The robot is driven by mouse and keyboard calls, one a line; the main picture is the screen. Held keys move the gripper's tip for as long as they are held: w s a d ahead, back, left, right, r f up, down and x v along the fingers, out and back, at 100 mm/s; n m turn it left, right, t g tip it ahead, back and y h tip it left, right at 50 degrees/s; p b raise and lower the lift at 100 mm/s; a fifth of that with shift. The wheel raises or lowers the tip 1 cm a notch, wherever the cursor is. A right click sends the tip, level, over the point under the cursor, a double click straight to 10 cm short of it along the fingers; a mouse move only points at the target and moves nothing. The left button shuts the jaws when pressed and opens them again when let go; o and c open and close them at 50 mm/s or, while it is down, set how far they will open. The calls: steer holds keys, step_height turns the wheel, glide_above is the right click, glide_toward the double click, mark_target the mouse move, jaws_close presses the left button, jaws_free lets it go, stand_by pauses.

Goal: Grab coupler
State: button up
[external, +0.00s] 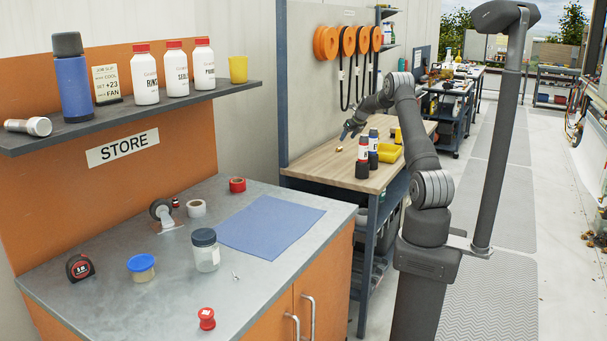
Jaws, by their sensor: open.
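My gripper (346,133) is over the left part of the wooden workbench (318,163), pointing down. It looks open, with nothing visible between its fingers.
Hose reels (347,41) hang on the wall above. A grey STORE counter (120,305) stands in front.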

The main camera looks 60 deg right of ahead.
mark_target(339, 148)
steer(key=x, duration=0.3)
steer(key=shift+w+f, duration=0.2)
steer(key=shift+f, duration=0.05)
steer(key=shift+w+r+x, duration=0.1)
steer(key=shift+w+x, duration=0.05)
steer(key=shift+x, duration=1.15)
steer(key=shift+w+r+x, duration=0.15)
steer(key=shift+x, duration=1.1)
steer(key=shift+d, duration=0.2)
steer(key=c, duration=1.2)
